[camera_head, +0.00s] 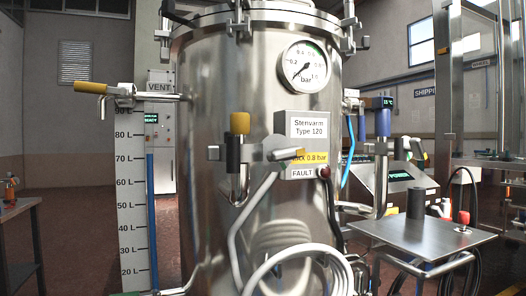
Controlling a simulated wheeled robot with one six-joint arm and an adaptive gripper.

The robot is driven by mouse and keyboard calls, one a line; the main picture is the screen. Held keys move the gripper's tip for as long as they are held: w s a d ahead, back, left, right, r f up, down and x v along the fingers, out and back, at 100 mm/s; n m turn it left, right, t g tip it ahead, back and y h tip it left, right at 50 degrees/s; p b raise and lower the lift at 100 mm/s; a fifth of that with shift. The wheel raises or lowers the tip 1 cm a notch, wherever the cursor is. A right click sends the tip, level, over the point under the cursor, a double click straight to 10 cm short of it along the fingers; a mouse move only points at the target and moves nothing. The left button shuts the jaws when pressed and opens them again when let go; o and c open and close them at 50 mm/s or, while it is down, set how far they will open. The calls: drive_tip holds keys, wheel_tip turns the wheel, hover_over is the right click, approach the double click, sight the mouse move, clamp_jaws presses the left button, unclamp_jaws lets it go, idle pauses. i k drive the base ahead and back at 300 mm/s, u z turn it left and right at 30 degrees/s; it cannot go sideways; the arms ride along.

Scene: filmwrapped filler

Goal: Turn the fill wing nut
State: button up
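A steel tank (215,125) stands upright in the middle of the head view. Several clamp fittings (240,22) sit around its lid rim; they may carry wing nuts, but they are too small to tell. I can read no label saying "fill". A valve with a yellow-and-black upright handle (239,125) is on the tank's front. A blue-handled fitting (383,122) is at the right. My gripper is not in view.
A pressure gauge (304,67) and a nameplate (307,138) are on the tank. A coiled white hose (300,252) hangs at the front. A steel side table (425,235) stands at right, a dark table (20,208) at far left. Floor shows at left.

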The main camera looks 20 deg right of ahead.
sight(277, 156)
drive_tip(key=u, duration=0.5)
drive_tip(key=k, duration=1.2)
drive_tip(key=u, duration=0.1)
drive_tip(key=i, duration=0.6)
drive_tip(key=z, duration=0.6)
